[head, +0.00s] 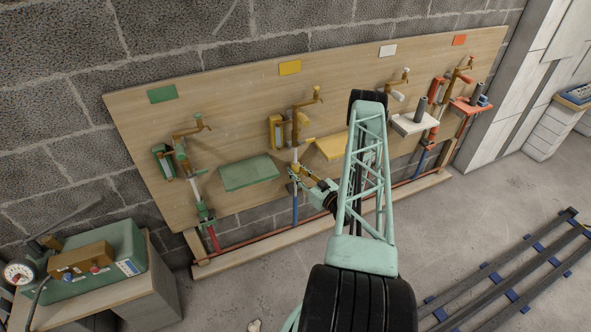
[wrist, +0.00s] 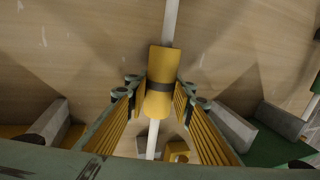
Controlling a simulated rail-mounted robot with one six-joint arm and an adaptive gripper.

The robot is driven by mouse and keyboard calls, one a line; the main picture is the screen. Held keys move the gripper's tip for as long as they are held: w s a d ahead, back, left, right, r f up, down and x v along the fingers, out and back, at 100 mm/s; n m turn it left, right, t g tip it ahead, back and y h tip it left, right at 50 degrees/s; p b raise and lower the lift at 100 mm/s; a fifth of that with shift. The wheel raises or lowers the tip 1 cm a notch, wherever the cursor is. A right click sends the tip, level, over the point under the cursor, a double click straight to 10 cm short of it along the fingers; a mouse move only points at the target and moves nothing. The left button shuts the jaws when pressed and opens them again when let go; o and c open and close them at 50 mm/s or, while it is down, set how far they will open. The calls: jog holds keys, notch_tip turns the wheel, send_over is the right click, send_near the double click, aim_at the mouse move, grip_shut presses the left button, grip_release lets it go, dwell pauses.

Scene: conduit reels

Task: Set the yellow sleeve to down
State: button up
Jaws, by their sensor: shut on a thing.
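The yellow sleeve (wrist: 160,62) is a short yellow cylinder with a dark band around its middle. It sits around a thin white rod (wrist: 171,22), which runs on past both of its ends in the wrist view. My gripper (wrist: 158,90) has its ribbed yellow fingers on either side of the sleeve and is shut on it. In the head view my gripper (head: 297,174) is at the yellow station, below the yellow label (head: 290,67). The sleeve is small and mostly hidden by the gripper there.
A wooden board (head: 232,95) carries green, yellow, white and red stations with cranks. A green shelf (head: 249,173) and a yellow shelf (head: 331,146) flank my gripper. A bench with a green case (head: 118,250) stands at lower left. Rails (head: 510,265) lie on the floor at right.

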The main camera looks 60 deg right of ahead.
jog(key=shift+f+b, duration=1.1)
jog(key=shift+f, duration=1.3)
jog(key=o, duration=1.2)
jog(key=shift+s, duration=0.1)
jog(key=v, duration=1.1)
jog(key=shift+s, duration=0.35)
jog(key=shift+a, duration=0.15)
jog(key=shift+w, duration=0.1)
